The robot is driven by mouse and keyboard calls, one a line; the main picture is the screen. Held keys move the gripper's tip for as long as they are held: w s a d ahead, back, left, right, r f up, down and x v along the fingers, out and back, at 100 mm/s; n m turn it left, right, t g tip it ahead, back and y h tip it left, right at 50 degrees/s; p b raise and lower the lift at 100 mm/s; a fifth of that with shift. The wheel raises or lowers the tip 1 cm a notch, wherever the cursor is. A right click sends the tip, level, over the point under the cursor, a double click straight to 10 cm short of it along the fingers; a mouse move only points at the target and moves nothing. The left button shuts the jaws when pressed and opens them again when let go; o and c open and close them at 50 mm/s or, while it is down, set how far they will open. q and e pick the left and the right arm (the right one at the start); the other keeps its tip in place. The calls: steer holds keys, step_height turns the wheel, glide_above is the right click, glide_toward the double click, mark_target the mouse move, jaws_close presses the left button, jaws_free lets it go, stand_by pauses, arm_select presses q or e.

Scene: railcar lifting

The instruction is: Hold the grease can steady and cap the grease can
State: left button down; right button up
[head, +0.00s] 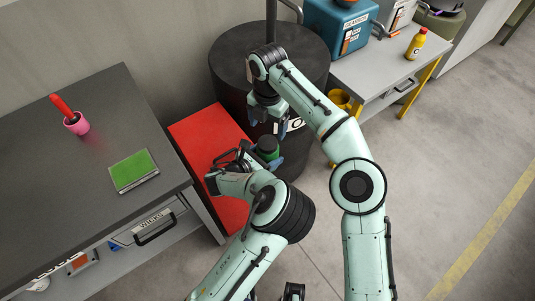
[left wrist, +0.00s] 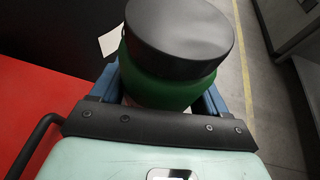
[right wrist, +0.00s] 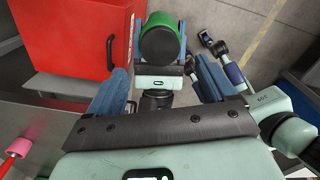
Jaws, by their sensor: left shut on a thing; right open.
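The green grease can (head: 267,155) is upright in my left gripper (head: 262,160), beside the red cabinet. In the left wrist view the can's green body (left wrist: 165,88) sits between the blue fingers, with a wide black cap (left wrist: 180,30) on its top. The cap also shows in the right wrist view (right wrist: 160,46); I cannot tell whether it is fully seated. My right gripper (head: 268,112) is above the can, pointing down. Its blue fingers (right wrist: 162,68) are apart with nothing between them, and the can is beyond them.
The red cabinet (head: 205,135) and a large black drum (head: 235,75) stand close to the can. A grey workbench (head: 70,190) at left holds a green book (head: 133,170) and a pink cup (head: 77,124). Open floor lies to the right.

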mark_target(267, 142)
step_height(267, 142, down, 7)
steer(key=shift+f, duration=0.1)
stand_by(0.3)
steer(key=c, duration=1.1)
steer(key=m, duration=1.9)
steer(key=shift+m, duration=0.3)
steer(key=m, duration=0.5)
steer(key=shift+m, duration=0.4)
steer(key=o, duration=1.2)
